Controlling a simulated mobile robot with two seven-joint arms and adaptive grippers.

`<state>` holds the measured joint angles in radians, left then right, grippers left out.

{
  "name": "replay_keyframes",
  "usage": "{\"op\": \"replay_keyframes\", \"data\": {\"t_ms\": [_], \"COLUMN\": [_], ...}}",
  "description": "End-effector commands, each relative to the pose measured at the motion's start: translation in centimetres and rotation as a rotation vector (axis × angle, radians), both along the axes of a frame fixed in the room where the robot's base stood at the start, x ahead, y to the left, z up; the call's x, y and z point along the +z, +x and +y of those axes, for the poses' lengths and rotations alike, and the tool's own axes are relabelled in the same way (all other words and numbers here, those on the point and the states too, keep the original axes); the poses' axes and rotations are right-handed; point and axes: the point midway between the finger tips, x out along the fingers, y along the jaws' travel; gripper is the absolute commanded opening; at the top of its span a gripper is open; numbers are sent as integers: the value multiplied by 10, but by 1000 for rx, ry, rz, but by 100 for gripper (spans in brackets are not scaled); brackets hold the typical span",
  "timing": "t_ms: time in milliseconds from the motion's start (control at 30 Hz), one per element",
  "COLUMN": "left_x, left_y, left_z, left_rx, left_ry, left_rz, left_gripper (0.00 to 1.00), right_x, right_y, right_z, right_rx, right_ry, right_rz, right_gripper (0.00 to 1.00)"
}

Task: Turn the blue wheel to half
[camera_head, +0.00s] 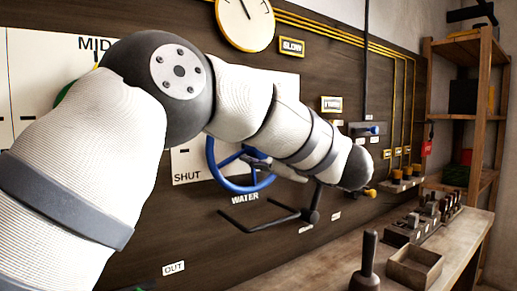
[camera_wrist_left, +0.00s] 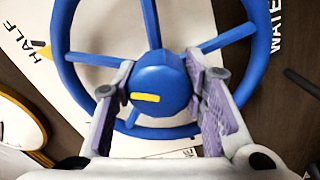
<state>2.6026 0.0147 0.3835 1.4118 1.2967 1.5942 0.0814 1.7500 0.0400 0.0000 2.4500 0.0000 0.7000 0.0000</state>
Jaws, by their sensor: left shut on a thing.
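The blue wheel (camera_head: 228,186) is on the dark wall panel above the "WATER" label, partly hidden behind my left arm. In the left wrist view the blue wheel (camera_wrist_left: 84,58) shows its rim, spokes and a round hub with a yellow bar. My left gripper (camera_wrist_left: 165,95) has one finger on each side of the hub and is shut on it; in the head view the gripper (camera_head: 258,158) is small and partly hidden. The "HALF" label (camera_wrist_left: 25,42) lies outside the rim, at upper left in the wrist view. My right gripper is not in view.
A "SHUT" label (camera_head: 188,177) is on a white plate left of the wheel. A black bar handle (camera_head: 262,222) juts out below it. A wooden bench (camera_head: 330,266) carries a dark upright tool (camera_head: 366,262) and an open box (camera_head: 414,267). Shelves (camera_head: 484,120) stand at right.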

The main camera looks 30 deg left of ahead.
Motion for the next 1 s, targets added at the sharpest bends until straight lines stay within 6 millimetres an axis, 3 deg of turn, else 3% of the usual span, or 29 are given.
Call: {"op": "replay_keyframes", "data": {"t_ms": [300,333,400,767,1000], "left_x": [0,0,0,0,0], "left_y": [0,0,0,-2,-24], "left_z": [0,0,0,-5,-60], "left_rx": [0,0,0,-1,-4], "left_ry": [0,0,0,-1,1], "left_rz": [0,-1,-1,-1,-2], "left_gripper": [11,43,59,59,59], "right_x": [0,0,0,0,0], "right_y": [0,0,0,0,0], "right_z": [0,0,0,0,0], "right_rx": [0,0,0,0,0], "right_ry": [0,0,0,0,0], "right_rz": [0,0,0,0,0], "right_gripper": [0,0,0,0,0]}}
